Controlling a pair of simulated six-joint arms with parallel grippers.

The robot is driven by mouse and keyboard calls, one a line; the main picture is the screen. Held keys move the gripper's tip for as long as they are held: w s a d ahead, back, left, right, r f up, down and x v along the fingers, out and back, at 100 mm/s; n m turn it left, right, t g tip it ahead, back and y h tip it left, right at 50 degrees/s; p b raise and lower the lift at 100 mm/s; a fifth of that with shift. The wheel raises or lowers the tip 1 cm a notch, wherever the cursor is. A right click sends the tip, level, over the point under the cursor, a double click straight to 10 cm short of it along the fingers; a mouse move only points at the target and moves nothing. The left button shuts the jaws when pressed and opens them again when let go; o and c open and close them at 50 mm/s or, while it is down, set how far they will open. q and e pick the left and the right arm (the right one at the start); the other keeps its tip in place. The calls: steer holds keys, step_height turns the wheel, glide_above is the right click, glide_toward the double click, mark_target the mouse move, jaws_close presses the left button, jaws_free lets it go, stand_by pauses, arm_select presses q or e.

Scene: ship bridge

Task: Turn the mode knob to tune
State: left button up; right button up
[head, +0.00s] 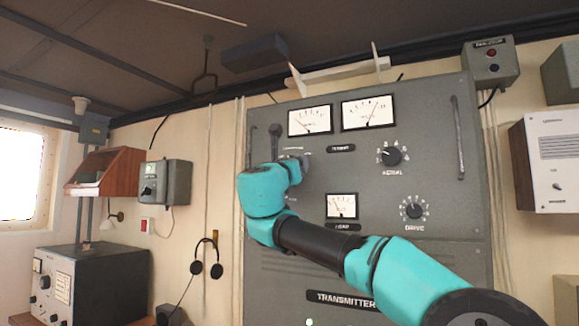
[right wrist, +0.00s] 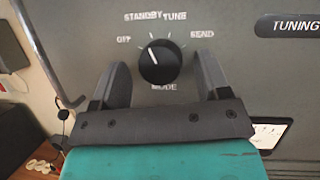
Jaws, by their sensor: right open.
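The mode knob (right wrist: 160,63) is round and black with a white pointer line, on the grey transmitter panel (right wrist: 235,55). Labels around it read OFF, STANDBY, TUNE and SEND, with MODE below. The pointer leans up and slightly left, toward STANDBY. My right gripper (right wrist: 162,66) is open, with one finger on each side of the knob and a visible gap on both sides. In the head view my right arm crosses the panel from lower right, and its wrist mostly hides the knob. My left gripper is not in view.
The panel also carries an aerial knob (head: 391,155), a drive knob (head: 414,210), several meters and a vertical handle (head: 458,138) at right. A headset (head: 207,262) hangs on the wall left of the cabinet. A grey box unit (head: 92,280) stands at lower left.

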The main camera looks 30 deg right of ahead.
steer(key=c, duration=0.9)
steer(key=shift+m, duration=0.5)
steer(key=shift+w+a+m+g+h, duration=0.1)
steer(key=shift+m+g+h, duration=0.6)
steer(key=shift+m, duration=1.1)
steer(key=shift+w+m+g+h, duration=0.1)
steer(key=shift+m+g+h, duration=0.25)
steer(key=shift+m+g, duration=1.1)
steer(key=shift+w+a+m+g+h, duration=0.1)
steer(key=shift+m+g+h, duration=0.4)
steer(key=shift+m, duration=1.65)
steer(key=shift+g, duration=0.25)
steer(key=o, duration=0.9)
